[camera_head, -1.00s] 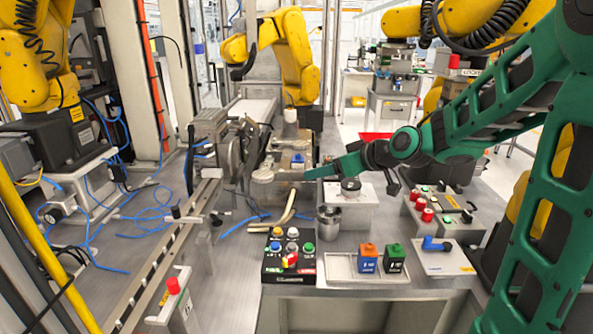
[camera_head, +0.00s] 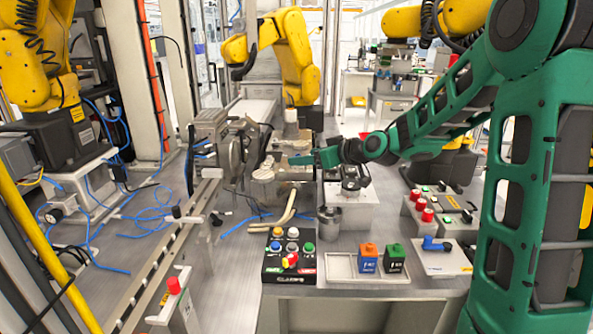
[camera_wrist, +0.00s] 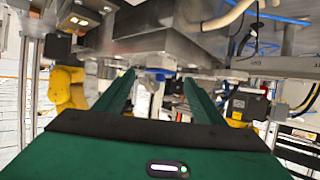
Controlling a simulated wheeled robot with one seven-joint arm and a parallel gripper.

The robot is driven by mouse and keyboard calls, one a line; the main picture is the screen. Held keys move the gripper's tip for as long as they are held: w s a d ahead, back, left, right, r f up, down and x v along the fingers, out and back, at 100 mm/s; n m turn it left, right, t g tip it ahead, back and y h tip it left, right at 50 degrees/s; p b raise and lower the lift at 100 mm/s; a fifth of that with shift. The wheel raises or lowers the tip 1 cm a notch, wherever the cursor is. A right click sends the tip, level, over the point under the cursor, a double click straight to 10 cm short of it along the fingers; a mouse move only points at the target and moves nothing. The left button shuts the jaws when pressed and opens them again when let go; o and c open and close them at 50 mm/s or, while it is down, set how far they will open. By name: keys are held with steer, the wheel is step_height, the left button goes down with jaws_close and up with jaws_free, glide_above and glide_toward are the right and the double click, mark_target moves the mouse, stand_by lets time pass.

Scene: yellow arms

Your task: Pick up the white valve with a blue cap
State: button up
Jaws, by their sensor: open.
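In the wrist view a small white part with a blue section (camera_wrist: 158,74) shows between and beyond my two green fingers. It looks like the white valve with the blue cap, but it is small and its exact form is hard to tell. My gripper (camera_head: 304,158) is open, with its fingers pointing left at the metal fixture in the middle of the bench. No contact with the valve shows. In the head view the valve cannot be made out clearly, and my gripper covers part of the fixture.
A grey machine (camera_head: 212,150) stands left of the fixture. A metal cup (camera_head: 329,222), a button box (camera_head: 290,262) and a tray (camera_head: 341,278) with orange-blue and green blocks are nearer. A white box (camera_head: 350,207) lies under my wrist.

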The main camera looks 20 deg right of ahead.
steer(key=x, duration=0.2)
steer(key=shift+w+a, duration=0.2)
steer(key=shift+w, duration=0.15)
steer(key=c, duration=1.1)
steer(key=shift+c, duration=0.2)
